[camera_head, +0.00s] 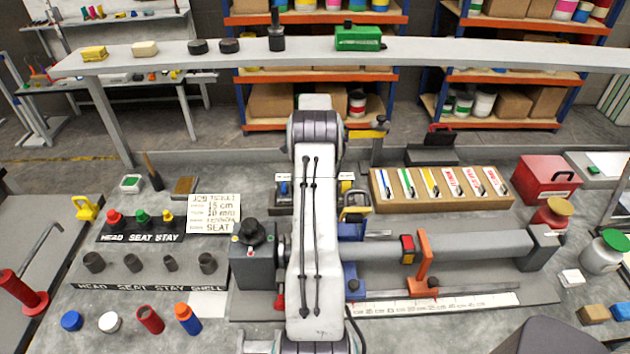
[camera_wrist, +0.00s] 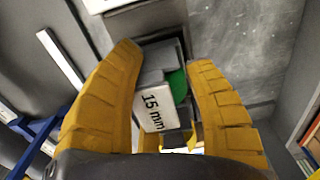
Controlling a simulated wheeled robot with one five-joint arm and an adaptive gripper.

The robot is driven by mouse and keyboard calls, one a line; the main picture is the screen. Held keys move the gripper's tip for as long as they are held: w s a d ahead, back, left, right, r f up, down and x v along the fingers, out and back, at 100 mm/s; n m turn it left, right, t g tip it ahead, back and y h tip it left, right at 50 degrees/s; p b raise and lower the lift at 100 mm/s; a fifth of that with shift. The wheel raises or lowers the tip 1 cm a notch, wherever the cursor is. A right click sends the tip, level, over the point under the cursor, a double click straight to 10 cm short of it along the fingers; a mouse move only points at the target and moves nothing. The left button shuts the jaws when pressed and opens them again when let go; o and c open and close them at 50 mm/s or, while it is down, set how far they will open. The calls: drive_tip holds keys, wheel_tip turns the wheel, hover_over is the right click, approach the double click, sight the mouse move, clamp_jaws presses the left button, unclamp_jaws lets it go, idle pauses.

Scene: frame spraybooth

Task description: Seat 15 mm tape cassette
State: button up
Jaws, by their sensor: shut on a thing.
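In the wrist view my gripper (camera_wrist: 163,58) has its two yellow fingers closed on the sides of a grey cassette (camera_wrist: 158,82). The cassette has a white label reading "15 mm" and a green disc on its side. A dark recess in a grey housing (camera_wrist: 143,20) lies just beyond its far end. I cannot tell whether the cassette touches the recess or is partly inside it. In the head view my arm covers the middle of the bench and hides the cassette. Small dark units with pale labels, one at the left (camera_head: 283,188), show on either side of the arm.
A box of coloured strips (camera_head: 440,205) stands right of my arm. A grey tube (camera_head: 460,246) with an orange clamp (camera_head: 425,260) lies in front of it. A dark-knobbed grey block (camera_head: 254,270) and a job card (camera_head: 214,214) are at the left. A shelf (camera_head: 450,52) crosses behind.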

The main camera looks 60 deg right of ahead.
drive_tip(key=shift+f, duration=0.85)
drive_tip(key=o, duration=1.7)
drive_tip(key=shift+o, duration=0.2)
drive_tip(key=shift+r, duration=0.2)
drive_tip(key=shift+r+p, duration=2.15)
drive_tip(key=shift+r, duration=0.9)
